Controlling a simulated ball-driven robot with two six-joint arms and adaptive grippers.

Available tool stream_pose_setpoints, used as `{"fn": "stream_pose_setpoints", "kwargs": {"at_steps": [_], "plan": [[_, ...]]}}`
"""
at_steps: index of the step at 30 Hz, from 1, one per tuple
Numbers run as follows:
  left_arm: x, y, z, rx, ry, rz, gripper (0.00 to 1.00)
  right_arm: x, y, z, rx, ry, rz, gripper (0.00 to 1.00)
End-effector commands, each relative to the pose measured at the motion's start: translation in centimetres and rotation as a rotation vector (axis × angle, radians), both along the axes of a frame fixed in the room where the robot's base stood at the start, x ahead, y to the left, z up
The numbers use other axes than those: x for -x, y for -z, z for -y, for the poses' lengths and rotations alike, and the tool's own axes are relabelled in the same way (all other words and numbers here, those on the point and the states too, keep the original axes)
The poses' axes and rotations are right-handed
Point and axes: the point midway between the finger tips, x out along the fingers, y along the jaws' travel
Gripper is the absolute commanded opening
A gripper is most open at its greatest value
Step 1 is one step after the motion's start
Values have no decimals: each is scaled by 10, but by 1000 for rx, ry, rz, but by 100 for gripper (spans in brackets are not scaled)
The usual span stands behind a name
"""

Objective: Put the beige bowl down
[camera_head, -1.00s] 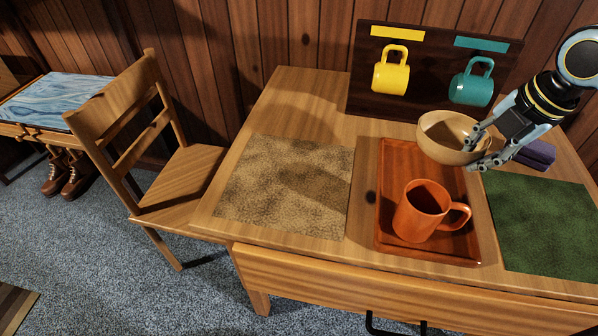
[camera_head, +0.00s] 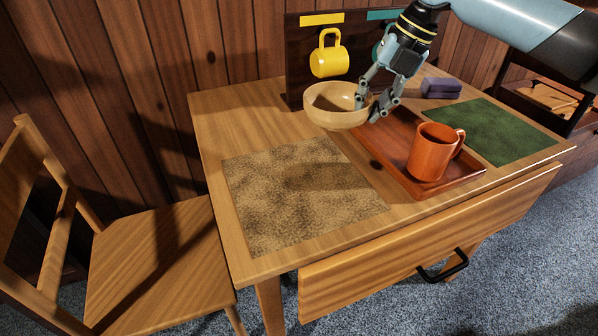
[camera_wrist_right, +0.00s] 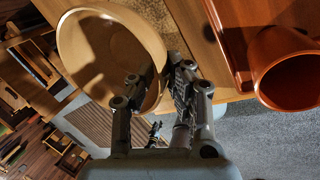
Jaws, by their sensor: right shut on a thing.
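The beige bowl (camera_head: 337,107) is held in the air above the table (camera_head: 232,115), over the gap between the tan mat and the tray's back left corner. My right gripper (camera_head: 372,103) is shut on the bowl's right rim. In the right wrist view the bowl (camera_wrist_right: 98,58) is upper left, its rim between the fingers (camera_wrist_right: 152,92), and its inside looks empty. The tan mat (camera_head: 300,195) lies bare at the front left of the table. My left gripper does not show.
An orange mug (camera_head: 434,152) stands on the red-brown tray (camera_head: 395,172). A green mat (camera_head: 490,132) and a purple block (camera_head: 441,88) lie to the right. A rack behind holds a yellow mug (camera_head: 329,57) and a partly hidden teal mug. A wooden chair (camera_head: 155,260) stands left.

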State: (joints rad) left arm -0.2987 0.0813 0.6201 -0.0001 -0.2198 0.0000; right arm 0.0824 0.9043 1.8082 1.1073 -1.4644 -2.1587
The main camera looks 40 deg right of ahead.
Motion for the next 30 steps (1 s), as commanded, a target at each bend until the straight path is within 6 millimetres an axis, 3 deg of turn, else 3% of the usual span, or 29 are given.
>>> {"fn": "stream_pose_setpoints", "kwargs": {"at_steps": [6,12,17,25,30], "plan": [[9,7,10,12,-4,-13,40,-19,32,-53,-12,0,4,0],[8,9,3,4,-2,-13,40,-30,53,-84,-5,1,2,0],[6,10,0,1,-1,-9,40,-33,60,-91,-2,2,1,0],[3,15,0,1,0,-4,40,-32,97,-91,-3,1,-1,0],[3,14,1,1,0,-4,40,-32,98,-91,0,1,1,0]]}}
